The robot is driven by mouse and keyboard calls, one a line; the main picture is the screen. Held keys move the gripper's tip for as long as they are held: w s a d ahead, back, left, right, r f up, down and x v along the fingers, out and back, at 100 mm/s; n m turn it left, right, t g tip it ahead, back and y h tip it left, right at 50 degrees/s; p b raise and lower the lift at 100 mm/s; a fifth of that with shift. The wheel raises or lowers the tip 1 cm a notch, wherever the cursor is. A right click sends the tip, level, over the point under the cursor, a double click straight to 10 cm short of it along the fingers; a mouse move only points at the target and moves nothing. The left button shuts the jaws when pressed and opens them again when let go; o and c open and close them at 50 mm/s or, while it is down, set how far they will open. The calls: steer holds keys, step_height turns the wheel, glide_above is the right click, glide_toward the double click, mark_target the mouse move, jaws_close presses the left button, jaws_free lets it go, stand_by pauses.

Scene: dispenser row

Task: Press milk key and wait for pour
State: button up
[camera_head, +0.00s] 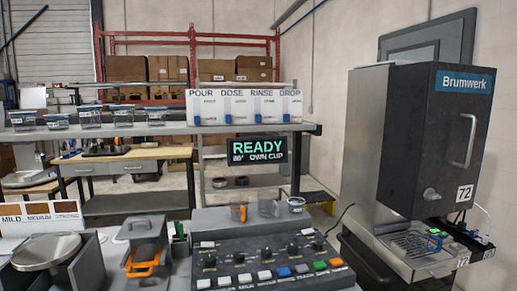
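A dark control panel (262,262) stands at the bottom centre, with black knobs and a front row of coloured keys. The small print under the keys is hard to read; a white key (244,278) above what looks like "MILK" is in the left half of the row. A display (257,151) behind it reads "READY" with "OWN CUP" below. The dark Brumwerk machine (432,140) is at the right, with a spout knob and a slotted drip tray (416,244) below. My gripper is not in view.
Small cups (268,208) stand on the ledge behind the panel. A grey device with an orange handle (143,266) and a round metal plate (46,251) are at the left. A shelf with several jars (122,115) is behind. The machine's body stands close to the panel's right.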

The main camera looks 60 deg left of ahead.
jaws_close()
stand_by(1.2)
